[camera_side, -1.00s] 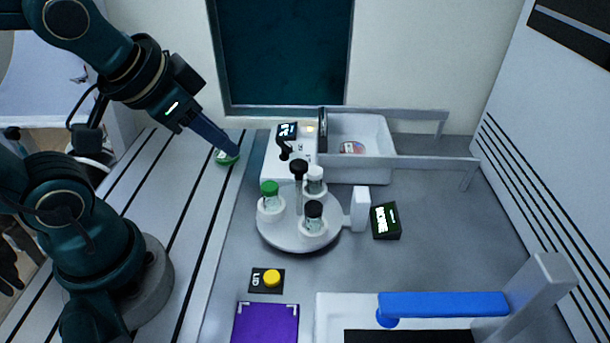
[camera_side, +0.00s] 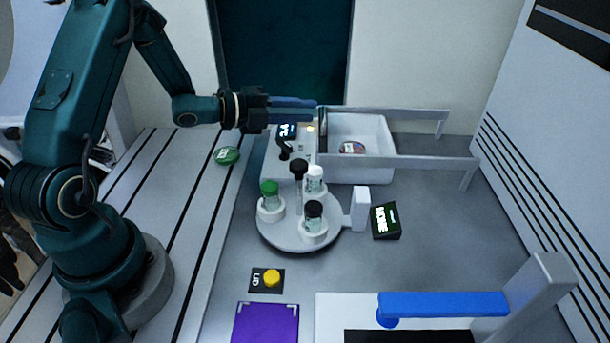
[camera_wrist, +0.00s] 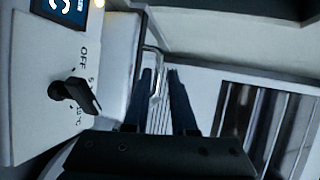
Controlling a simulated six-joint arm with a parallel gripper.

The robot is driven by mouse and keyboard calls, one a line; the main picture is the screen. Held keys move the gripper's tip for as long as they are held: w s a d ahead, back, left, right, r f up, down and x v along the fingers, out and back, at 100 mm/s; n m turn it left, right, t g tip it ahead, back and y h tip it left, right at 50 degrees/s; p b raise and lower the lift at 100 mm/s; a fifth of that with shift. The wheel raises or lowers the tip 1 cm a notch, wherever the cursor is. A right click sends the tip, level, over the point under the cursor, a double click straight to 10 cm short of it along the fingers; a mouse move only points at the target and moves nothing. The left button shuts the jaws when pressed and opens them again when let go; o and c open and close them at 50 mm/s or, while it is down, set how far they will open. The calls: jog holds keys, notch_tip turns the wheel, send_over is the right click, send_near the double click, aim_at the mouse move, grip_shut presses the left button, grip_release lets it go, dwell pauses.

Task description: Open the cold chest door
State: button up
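The cold chest is the white unit at the back, with a control panel (camera_side: 275,165) at its left end bearing a display and a black knob (camera_side: 284,149). The knob also shows at the left of the wrist view (camera_wrist: 75,96). A white open-topped bay (camera_side: 372,130) with a round labelled item inside lies right of the panel.
Pale rails (camera_side: 425,162) extend right from the chest. A white carousel (camera_side: 290,238) with capped vials stands in front, beside a black box (camera_side: 385,221). A green disc (camera_side: 227,155) lies left. A blue handle (camera_side: 443,304) is at front right.

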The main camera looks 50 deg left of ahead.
aim_at(323, 113)
jog(key=shift+s+d+f+m+h, duration=0.2)
jog(key=shift+s+f+m+h, duration=0.1)
jog(key=shift+m+h, duration=0.15)
jog(key=shift+w+d, duration=0.15)
jog(key=shift+w, duration=0.15)
jog(key=shift+x, duration=2.25)
grip_shut()
